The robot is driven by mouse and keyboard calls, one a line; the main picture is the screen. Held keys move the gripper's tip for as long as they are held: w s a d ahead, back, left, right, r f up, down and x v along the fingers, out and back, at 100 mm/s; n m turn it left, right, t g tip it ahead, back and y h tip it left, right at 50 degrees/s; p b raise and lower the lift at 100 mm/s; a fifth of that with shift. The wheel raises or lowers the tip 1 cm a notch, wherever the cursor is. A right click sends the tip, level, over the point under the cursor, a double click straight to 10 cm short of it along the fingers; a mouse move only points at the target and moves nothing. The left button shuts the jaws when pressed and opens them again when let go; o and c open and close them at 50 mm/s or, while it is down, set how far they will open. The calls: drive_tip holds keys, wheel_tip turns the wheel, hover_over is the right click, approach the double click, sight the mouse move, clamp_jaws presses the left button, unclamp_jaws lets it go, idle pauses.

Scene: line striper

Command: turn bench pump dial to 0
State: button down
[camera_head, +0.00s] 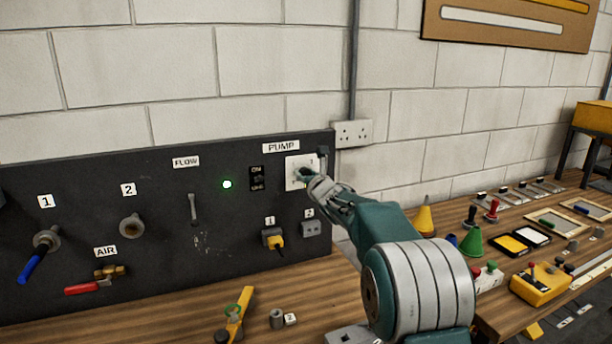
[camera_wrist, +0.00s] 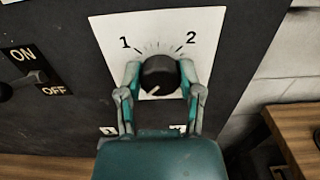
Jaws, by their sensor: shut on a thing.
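The pump dial (camera_wrist: 160,75) is a round black knob on a white plate (camera_wrist: 200,25), with tick marks and the numbers 1 at upper left and 2 at upper right. A white pointer line on the knob points down and to the left. My gripper (camera_wrist: 160,80) is shut on the dial, one finger on each side. Marks low on the plate are mostly hidden by my fingers. In the head view the white plate (camera_head: 293,168) sits under the PUMP label (camera_head: 281,147), and my gripper (camera_head: 310,178) hides the knob.
An ON/OFF switch (camera_head: 257,178) is left of the dial, with a lit green lamp (camera_head: 227,184) beyond it. The dark panel (camera_head: 160,230) also carries valves and sockets. The wooden bench (camera_head: 180,315) holds cones, trays and tools on the right.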

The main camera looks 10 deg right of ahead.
drive_tip(key=shift+f, duration=0.5)
drive_tip(key=shift+c, duration=1.5)
unclamp_jaws()
drive_tip(key=shift+w, duration=0.1)
drive_tip(key=shift+o, duration=0.2)
drive_tip(key=shift+r, duration=0.3)
drive_tip(key=s+d, duration=0.2)
drive_tip(key=s, duration=0.9)
drive_tip(key=shift+s, duration=0.35)
drive_tip(key=shift+d+f, duration=0.1)
